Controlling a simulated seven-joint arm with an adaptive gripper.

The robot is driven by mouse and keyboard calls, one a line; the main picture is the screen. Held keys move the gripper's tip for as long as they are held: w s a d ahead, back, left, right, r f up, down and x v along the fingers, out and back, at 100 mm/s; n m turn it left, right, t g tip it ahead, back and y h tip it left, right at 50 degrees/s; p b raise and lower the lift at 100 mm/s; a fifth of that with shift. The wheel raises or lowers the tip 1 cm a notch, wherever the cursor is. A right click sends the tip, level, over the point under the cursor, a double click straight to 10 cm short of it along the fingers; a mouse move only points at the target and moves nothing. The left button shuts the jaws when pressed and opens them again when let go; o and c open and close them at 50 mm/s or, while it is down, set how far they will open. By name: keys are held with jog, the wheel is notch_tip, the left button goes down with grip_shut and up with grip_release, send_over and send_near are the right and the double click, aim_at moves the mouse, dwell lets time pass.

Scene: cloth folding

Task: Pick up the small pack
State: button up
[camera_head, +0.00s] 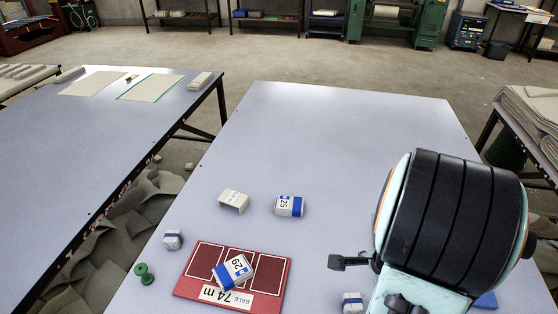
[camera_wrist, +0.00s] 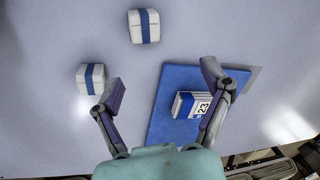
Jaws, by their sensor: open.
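The wrist view also shows two banded packs: one at the upper middle (camera_wrist: 144,26), and one (camera_wrist: 91,78) just outside my left finger. I cannot tell which of these is which in the head view. My gripper (camera_wrist: 160,78) is open above the table with nothing between its fingers. Its right finger overlaps the blue mat (camera_wrist: 165,117) and sits by a pack marked 23 (camera_wrist: 187,105).
A red board (camera_head: 196,288) carries a larger pack marked 29 (camera_head: 236,270). A pack marked 25 (camera_head: 289,206), a white bracket-like piece (camera_head: 233,200) and a green spool (camera_head: 144,273) stand nearby. The far part of the table (camera_head: 330,130) is clear. My arm covers the right side.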

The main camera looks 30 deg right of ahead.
jog(key=s+f+m, duration=0.1)
jog(key=s+f, duration=0.1)
jog(key=s, duration=0.2)
jog(key=s+f+m+g+y, duration=0.1)
jog(key=s+f+m, duration=0.1)
jog(key=s, duration=0.2)
jog(key=s+d+f+m, duration=0.1)
jog(key=s+f, duration=0.1)
jog(key=s, duration=0.2)
jog(key=shift+s+m+g+y, duration=0.1)
jog(key=shift+m+g+y, duration=0.2)
jog(key=shift+g, duration=0.1)
notch_tip(320, 180, down, 6)
jog(key=shift+f, duration=0.2)
jog(key=c, duration=1.2)
